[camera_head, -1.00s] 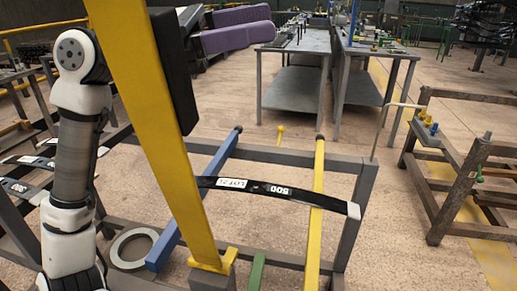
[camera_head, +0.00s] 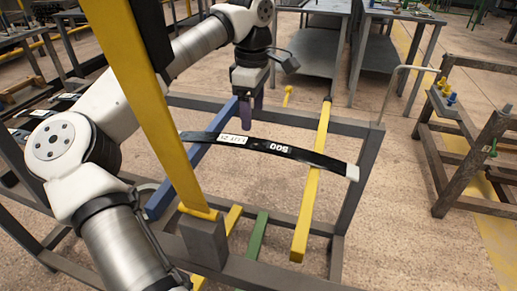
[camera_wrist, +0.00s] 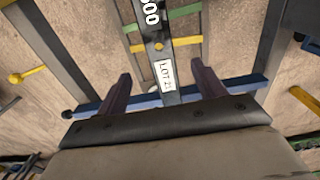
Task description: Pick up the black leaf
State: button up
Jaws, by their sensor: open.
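The black leaf (camera_head: 272,147) is a long, slightly curved black strip with white labels reading "LOT 21" and "500" and a pale right end. It lies across a blue bar (camera_head: 196,160) and a yellow bar (camera_head: 314,180) of the rack. My gripper (camera_head: 250,117) points down just above and behind the leaf's left part in the head view. In the wrist view my gripper (camera_wrist: 162,78) has its two purple fingers apart, with the leaf (camera_wrist: 159,50) running between them in the picture. The gripper is open and empty. Whether the fingertips reach down past the leaf is unclear.
A yellow post (camera_head: 145,110) rises in front, between the head camera and the rack. A green bar (camera_head: 257,236) lies low in the rack. More black leaves (camera_head: 45,112) rest on a rack at left. A brown rack (camera_head: 455,150) stands at right.

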aim_at(256, 143)
jog(key=f, duration=0.8)
jog(key=shift+s+d+f, duration=0.1)
jog(key=shift+d+f, duration=0.2)
jog(key=c, duration=1.1)
jog(key=shift+r, duration=0.15)
jog(key=shift+c, duration=0.3)
jog(key=shift+r, duration=0.1)
